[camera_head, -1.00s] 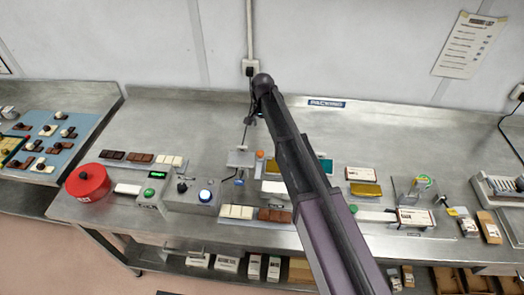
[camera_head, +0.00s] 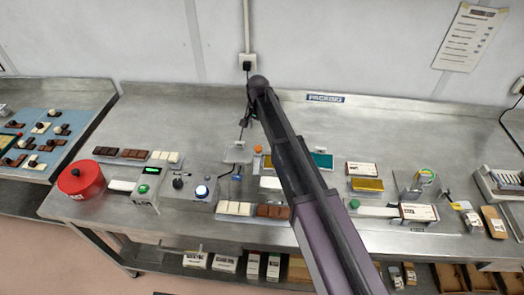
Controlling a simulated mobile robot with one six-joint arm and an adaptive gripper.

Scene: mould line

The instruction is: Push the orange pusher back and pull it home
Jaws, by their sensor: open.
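A small orange knob (camera_head: 258,149), which looks like the pusher's end, shows on the bench just left of my arm. It stands beside a small grey plate (camera_head: 239,153) on a stand. The rest of the pusher's mechanism is partly behind my arm, so I cannot tell how far it is pushed. My dark arm rises from the lower right to a rounded joint near the back wall and covers the middle of the bench. My gripper is hidden behind the arm, and I cannot see whether it touches the pusher.
Left on the steel bench are a red pot (camera_head: 81,178), a box with a green button (camera_head: 145,188) and chocolate bars (camera_head: 235,208). Right of my arm are a gold block (camera_head: 367,184) and a white carton (camera_head: 418,212). The back strip of bench is mostly clear.

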